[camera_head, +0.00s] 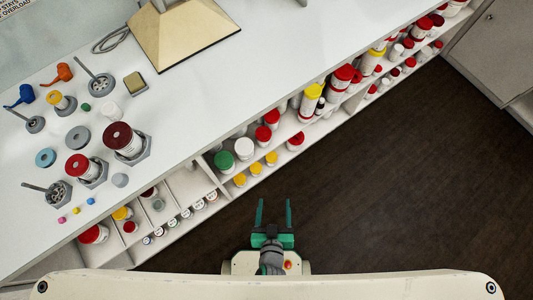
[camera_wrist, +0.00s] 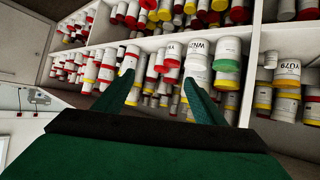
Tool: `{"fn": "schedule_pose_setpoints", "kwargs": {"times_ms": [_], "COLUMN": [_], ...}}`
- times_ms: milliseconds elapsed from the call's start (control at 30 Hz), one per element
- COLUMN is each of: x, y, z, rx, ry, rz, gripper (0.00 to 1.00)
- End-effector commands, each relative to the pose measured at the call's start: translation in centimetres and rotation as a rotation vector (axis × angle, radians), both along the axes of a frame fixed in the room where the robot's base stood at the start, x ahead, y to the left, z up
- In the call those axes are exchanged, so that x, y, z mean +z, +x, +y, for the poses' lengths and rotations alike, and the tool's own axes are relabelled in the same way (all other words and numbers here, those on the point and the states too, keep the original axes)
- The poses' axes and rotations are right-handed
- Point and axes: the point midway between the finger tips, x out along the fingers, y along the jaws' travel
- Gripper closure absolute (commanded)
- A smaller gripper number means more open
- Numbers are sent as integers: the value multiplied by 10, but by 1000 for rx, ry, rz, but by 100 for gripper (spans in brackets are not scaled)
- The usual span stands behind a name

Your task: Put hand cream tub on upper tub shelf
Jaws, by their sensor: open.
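My gripper (camera_head: 274,206) is open and empty in front of the shelves under the counter, its two green fingers apart. In the wrist view my gripper (camera_wrist: 159,82) points at the rows of tubs, with nothing between its fingers. A large white tub with a green lid (camera_wrist: 227,66) appears just beyond the right finger; a green-lidded tub (camera_head: 244,148) also shows in the head view. I cannot tell which tub is the hand cream tub, as most labels are too small to read. The shelving (camera_head: 183,182) has stacked levels; I cannot tell which one is the upper tub shelf.
The white counter (camera_head: 200,90) carries a dark red-lidded jar (camera_head: 118,135), several other jars and tools, and a beige hood-like block (camera_head: 180,30). Tubs crowd the shelves; a few lower-left compartments have bare room. Dark floor (camera_head: 400,190) to the right is clear.

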Motion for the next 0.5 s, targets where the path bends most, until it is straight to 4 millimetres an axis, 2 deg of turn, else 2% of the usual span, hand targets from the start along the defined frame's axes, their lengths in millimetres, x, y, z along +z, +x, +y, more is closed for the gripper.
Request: {"fn": "schedule_pose_setpoints", "kwargs": {"times_ms": [33, 100, 200, 300, 400, 500], "x": [24, 59, 108, 149, 176, 190], "y": [-13, -24, -36, -43, -48, -49], "z": [2, 5, 11, 17, 22, 25], "rx": [-4, -12, -8, 8, 24, 33], "ry": [-3, 0, 17, 36, 55, 66], "rz": [-28, -83, -162, -225, -268, -291], "gripper": [36, 36, 36, 36, 36, 36]}}
